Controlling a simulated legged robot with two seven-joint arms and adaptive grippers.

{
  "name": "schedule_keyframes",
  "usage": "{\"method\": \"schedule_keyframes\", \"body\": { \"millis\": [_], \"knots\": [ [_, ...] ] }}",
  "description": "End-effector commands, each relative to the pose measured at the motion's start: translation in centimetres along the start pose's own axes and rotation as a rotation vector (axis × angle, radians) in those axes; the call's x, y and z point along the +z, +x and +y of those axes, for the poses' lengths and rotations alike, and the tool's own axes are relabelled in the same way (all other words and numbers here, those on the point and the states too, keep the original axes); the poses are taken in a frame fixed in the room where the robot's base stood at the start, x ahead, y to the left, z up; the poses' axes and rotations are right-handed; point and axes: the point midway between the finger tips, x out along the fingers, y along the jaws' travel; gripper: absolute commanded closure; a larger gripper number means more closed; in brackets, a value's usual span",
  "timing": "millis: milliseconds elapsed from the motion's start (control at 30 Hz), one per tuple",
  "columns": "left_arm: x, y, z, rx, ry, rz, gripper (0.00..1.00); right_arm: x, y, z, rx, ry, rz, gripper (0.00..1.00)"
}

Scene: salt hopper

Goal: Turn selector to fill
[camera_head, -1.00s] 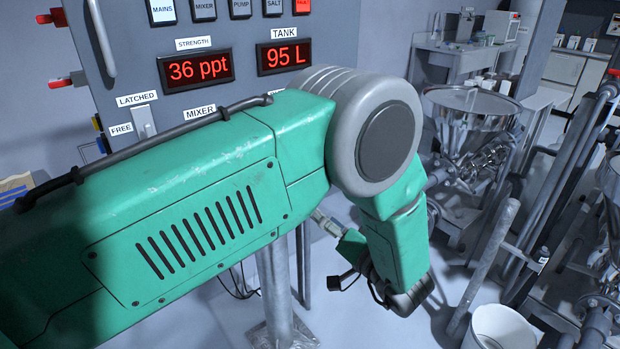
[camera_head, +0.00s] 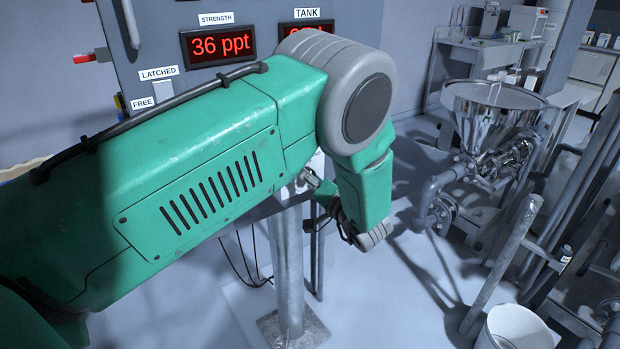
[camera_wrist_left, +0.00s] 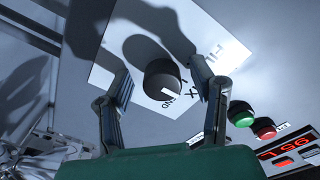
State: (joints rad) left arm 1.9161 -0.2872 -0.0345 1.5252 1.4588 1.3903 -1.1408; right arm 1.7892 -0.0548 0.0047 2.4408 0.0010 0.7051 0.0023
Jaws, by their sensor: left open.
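The black round selector knob (camera_wrist_left: 162,80) with a white mark sits on a white label plate (camera_wrist_left: 118,62) in the left wrist view. The plate's lettering is upside down and only partly readable; the mark lies near "END". My left gripper (camera_wrist_left: 160,70) is open, with one finger on either side of the knob. I cannot tell whether the fingers touch it. In the head view my left gripper (camera_head: 308,180) is small and mostly hidden behind my green arm, close to the panel's lower part. The knob is hidden there. My right gripper is not in view.
The grey panel (camera_head: 150,60) carries a "36 ppt" strength display (camera_head: 218,45); the tank display is partly covered by my arm. Green (camera_wrist_left: 241,113) and red (camera_wrist_left: 264,128) buttons sit near the knob. A steel hopper (camera_head: 490,110), pipes and a white bucket (camera_head: 515,328) stand right.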

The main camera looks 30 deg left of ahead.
Motion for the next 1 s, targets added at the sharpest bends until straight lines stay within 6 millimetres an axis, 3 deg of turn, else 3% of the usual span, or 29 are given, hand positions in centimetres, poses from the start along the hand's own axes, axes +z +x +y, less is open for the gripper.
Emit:
{"method": "schedule_keyframes", "body": {
  "millis": [133,267,300,667,1000],
  "knots": [
    [0.0,0.0,0.0,0.000,0.000,0.000,0.49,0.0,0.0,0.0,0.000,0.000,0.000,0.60],
    [0.0,0.0,0.0,0.000,0.000,0.000,0.95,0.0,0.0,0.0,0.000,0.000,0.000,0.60],
    [0.0,0.0,0.0,0.000,0.000,0.000,0.99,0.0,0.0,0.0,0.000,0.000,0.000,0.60],
    [0.1,0.1,0.1,0.000,-0.041,0.000,0.99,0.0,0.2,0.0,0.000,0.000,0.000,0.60],
    [0.2,0.2,0.3,-0.004,-0.266,0.004,0.99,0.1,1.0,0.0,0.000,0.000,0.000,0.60]
  ]
}}
